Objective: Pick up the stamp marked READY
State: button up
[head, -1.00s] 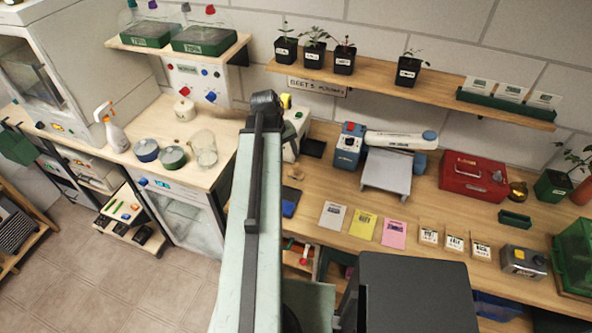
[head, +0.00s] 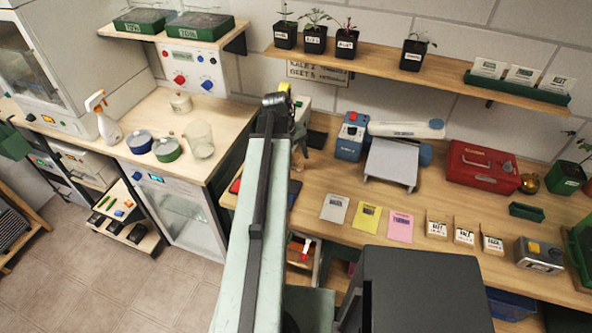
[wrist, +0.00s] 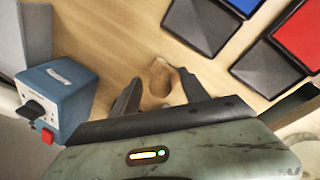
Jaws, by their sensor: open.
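My gripper (wrist: 159,78) is open in the wrist view, its two dark fingers apart and pointing at the wooden bench. A small tan wooden piece (wrist: 160,80), perhaps a stamp, shows on the bench between and beyond the fingertips. Its lower part is hidden behind the gripper body. I see no marking on it, so I cannot tell whether it reads READY.
A blue box (wrist: 60,98) with a black lever and red button stands left of my gripper; it also shows in the head view (head: 351,138). A blue ink pad (wrist: 245,5) and a red ink pad (wrist: 297,32), with black halves, lie upper right.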

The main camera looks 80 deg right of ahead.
aim_at(296, 154)
grip_shut()
jog(key=p+v, duration=0.3)
jog(key=s+p+v, duration=0.1)
jog(key=p+v, duration=0.2)
jog(key=p, duration=0.1)
jog(key=s+d+p+v, duration=0.1)
jog(key=p+v, duration=0.2)
jog(key=v, duration=0.1)
jog(key=shift+d+r+p, duration=0.1)
jog(key=shift+r+p, duration=0.15)
jog(key=shift+p, duration=0.1)
jog(key=shift+f, duration=0.1)
